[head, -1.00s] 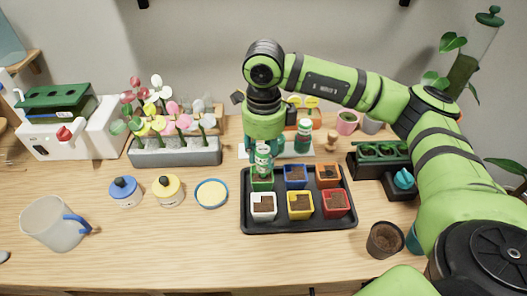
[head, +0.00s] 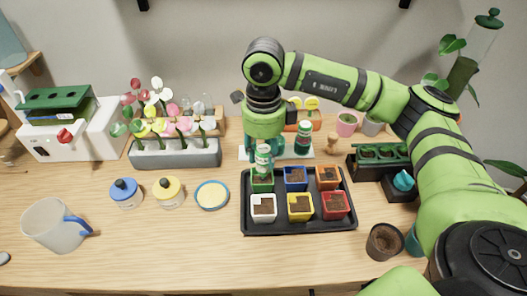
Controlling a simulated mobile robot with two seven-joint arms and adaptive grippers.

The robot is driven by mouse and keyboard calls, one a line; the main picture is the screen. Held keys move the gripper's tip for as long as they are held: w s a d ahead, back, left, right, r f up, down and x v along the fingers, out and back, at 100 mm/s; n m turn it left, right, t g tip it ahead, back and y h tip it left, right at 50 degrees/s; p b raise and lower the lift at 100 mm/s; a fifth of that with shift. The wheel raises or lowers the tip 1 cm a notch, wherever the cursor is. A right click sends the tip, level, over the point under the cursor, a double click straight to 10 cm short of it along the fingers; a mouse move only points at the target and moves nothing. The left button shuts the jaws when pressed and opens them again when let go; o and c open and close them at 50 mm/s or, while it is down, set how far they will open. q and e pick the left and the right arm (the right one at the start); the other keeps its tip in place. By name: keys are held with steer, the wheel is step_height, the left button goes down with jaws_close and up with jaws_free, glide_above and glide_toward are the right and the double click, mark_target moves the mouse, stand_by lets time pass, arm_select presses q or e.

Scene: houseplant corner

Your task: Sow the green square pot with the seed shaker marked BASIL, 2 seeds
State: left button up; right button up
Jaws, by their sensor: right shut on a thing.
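The green square pot (head: 261,185) stands at the back left of the black tray (head: 300,228). My right gripper (head: 264,146) points down above it and is shut on a seed shaker (head: 263,160) with a white and green body. The shaker is right over the green pot and hides much of its top. I cannot read its label or tell whether it touches the pot. Another green and white shaker (head: 303,138) stands on a pale mat behind the tray. My left gripper is not in view.
The tray also holds white (head: 263,207), yellow (head: 300,206), red (head: 335,205), blue (head: 295,178) and orange (head: 327,176) pots with soil. A flower planter (head: 175,155), blue-lidded jar (head: 125,192), yellow-lidded jar (head: 168,191) and jug (head: 55,225) stand left.

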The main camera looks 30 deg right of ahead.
steer(key=shift+r+p, duration=1.5)
steer(key=shift+r, duration=1.6)
steer(key=shift+f, duration=0.15)
step_height(320, 180, down, 6)
steer(key=b, duration=0.5)
steer(key=shift+f+b, duration=0.4)
steer(key=shift+b, duration=0.3)
stand_by(0.5)
steer(key=shift+r+p, duration=1.95)
steer(key=shift+r, duration=1.55)
